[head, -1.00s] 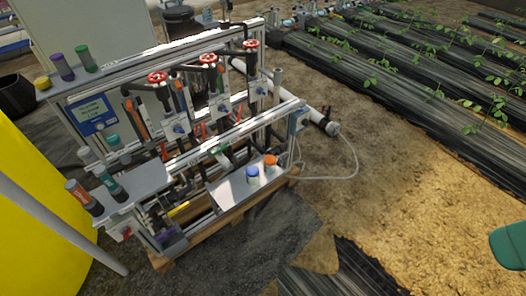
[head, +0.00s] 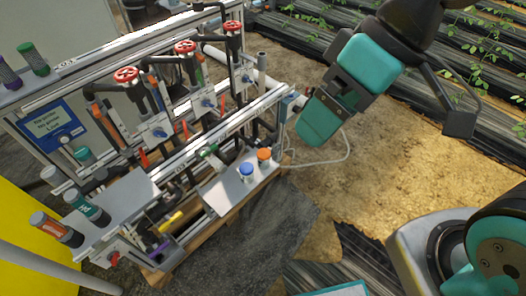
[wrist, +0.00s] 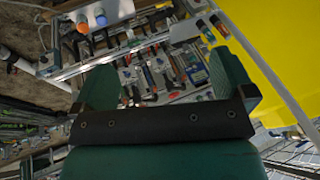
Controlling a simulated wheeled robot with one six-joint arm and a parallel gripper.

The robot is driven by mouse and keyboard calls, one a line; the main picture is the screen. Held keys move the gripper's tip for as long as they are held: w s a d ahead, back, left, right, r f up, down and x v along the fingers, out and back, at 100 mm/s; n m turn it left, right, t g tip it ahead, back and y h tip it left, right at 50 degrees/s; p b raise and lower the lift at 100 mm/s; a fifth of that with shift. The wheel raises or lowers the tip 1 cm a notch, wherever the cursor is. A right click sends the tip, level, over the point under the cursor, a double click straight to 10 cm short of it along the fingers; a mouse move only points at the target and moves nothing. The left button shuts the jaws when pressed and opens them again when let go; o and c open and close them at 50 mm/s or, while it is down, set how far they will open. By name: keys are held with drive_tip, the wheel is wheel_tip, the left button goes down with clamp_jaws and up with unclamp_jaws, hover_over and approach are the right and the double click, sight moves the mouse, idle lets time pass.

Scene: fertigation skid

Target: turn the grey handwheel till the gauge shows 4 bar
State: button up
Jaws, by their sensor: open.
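My gripper (wrist: 165,78) is open and empty, with its two green fingers wide apart in the wrist view. In the head view it hangs at the upper right, in front of and right of the skid, apart from it. The skid carries three red handwheels (head: 126,76) along its upper pipes. I cannot make out a grey handwheel in either view. I cannot pick out the gauge or read any pressure. In the wrist view the skid's pipes and valves (wrist: 150,75) lie beyond the fingers, small and partly hidden by the gripper.
Blue (head: 247,170) and orange (head: 264,155) caps stand on the skid's front right plate. Bottles (head: 55,229) stand on its left shelf. A yellow object (head: 25,215) is at the left. A pale hose (head: 340,155) lies on the soil at right.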

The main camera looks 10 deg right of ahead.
drive_tip(key=w+a+f+n+y+b, duration=0.1)
drive_tip(key=w+f+b, duration=0.3)
drive_tip(key=f+b, duration=0.25)
drive_tip(key=w+a+f+t+y+b, duration=0.1)
drive_tip(key=w+f+b, duration=0.2)
drive_tip(key=f+b, duration=0.3)
drive_tip(key=w+a+f+n+y+b, duration=0.1)
drive_tip(key=w+f+y+b, duration=0.1)
drive_tip(key=w+f+b, duration=0.45)
drive_tip(key=m+t+y+b, duration=0.25)
drive_tip(key=t+b, duration=1.05)
drive_tip(key=b, duration=1.5)
approach(277, 149)
drive_tip(key=shift+h, duration=0.45)
drive_tip(key=b+x, duration=0.2)
drive_tip(key=x, duration=0.2)
drive_tip(key=b+x, duration=0.2)
drive_tip(key=x, duration=0.3)
drive_tip(key=shift+w+a+r, duration=0.15)
drive_tip(key=shift+a+r, duration=0.1)
drive_tip(key=shift+a, duration=0.1)
drive_tip(key=shift+w+a+r, duration=0.1)
drive_tip(key=shift+w+a, duration=0.2)
drive_tip(key=shift+w, duration=0.15)
